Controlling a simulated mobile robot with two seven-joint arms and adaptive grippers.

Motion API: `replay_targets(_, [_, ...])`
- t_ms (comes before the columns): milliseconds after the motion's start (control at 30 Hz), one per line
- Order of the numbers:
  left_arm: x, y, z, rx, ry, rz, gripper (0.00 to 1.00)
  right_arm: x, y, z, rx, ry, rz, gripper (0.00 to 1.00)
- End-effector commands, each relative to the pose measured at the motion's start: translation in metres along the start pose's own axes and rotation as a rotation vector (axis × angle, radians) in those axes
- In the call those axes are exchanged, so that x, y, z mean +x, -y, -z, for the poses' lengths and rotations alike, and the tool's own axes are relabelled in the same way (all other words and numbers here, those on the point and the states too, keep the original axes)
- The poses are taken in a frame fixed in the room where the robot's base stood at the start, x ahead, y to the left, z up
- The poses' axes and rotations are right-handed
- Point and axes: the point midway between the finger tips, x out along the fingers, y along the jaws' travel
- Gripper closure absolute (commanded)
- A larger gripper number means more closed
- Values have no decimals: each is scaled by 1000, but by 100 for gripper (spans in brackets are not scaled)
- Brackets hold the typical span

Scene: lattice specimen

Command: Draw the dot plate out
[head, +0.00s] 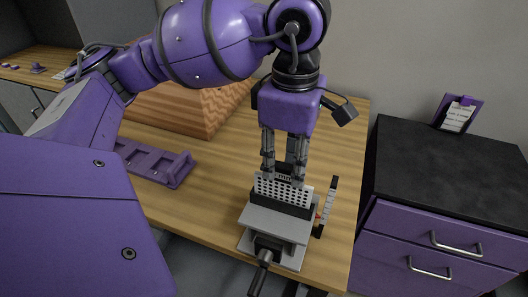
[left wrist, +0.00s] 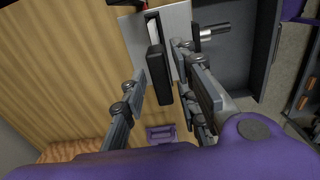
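The dot plate (head: 283,193), pale with rows of dark dots, stands upright in a grey and black vise-like fixture (head: 275,222) near the table's front edge. Its lower part is hidden in the fixture's black jaw. My left gripper (head: 284,178) points down at the plate's top, its two fingers apart, one toward each end. In the left wrist view my left gripper (left wrist: 161,75) is open, with gaps beside a dark block (left wrist: 157,73) between the fingers. The fixture's pale top (left wrist: 175,18) also shows there. I cannot tell whether either finger touches the plate. My right gripper is not in view.
A purple slotted rack (head: 155,164) lies left of the fixture, and a wooden block (head: 192,108) stands behind it. A black-topped drawer unit (head: 448,170) with a small purple clipboard (head: 458,114) is at the right. The wooden table (head: 338,130) is clear behind the fixture.

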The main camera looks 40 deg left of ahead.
Motion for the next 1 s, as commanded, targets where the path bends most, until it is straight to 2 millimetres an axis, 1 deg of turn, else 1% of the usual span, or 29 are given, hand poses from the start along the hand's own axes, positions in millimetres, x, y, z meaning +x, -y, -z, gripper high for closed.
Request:
replay_targets(167, [2,0,0,0,0,0,72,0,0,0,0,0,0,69])
replay_targets(267, [9,0,0,-1,-1,1,72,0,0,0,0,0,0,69])
replay_targets(500, [45,1,0,0,-2,3,72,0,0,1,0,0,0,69])
replay_targets(700, [70,0,0,0,0,2,72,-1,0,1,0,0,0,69])
replay_targets(833, [77,0,0,0,0,1,72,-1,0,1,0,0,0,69])
replay_targets(1000, [79,0,0,0,0,0,72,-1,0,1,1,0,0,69])
